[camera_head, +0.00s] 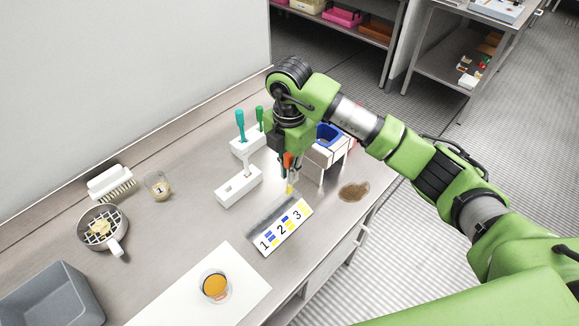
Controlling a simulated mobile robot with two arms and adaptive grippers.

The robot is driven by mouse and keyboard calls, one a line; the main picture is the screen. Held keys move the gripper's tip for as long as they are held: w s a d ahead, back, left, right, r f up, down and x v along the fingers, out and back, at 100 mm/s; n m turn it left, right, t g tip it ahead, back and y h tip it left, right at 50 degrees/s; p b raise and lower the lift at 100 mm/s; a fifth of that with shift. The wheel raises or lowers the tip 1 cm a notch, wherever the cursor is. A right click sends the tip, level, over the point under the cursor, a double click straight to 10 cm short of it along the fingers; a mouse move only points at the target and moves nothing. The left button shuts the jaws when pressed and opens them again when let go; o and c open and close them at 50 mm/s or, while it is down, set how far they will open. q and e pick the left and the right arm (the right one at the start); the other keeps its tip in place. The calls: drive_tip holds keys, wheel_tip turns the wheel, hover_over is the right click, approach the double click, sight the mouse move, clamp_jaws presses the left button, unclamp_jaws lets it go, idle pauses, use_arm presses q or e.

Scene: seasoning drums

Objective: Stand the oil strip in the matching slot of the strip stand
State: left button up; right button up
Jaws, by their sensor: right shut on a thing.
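My right gripper (289,172) points down above the counter, just behind the number card. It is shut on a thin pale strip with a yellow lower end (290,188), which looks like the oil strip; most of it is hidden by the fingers. A white slotted block (232,193), which looks like the strip stand, lies to the left of the gripper, apart from it. A white upright piece (247,166) shows at the block's far end; I cannot tell whether it stands in a slot. My left gripper is not in view.
A tilted card (268,242) bears 1, 2, 3 and blue and yellow marks. A white holder (240,149) carries green-handled tools. A blue-lined container (327,135), brown spill (354,191), brush (110,181), cup (158,187), strainer (118,222), amber dish (215,286) and grey bin (50,298) surround it.

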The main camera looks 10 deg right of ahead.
drive_tip(key=shift+f+b, duration=0.5)
drive_tip(key=shift+f, duration=0.15)
drive_tip(key=o, duration=0.8)
drive_tip(key=shift+c, duration=0.2)
drive_tip(key=shift+r, duration=0.15)
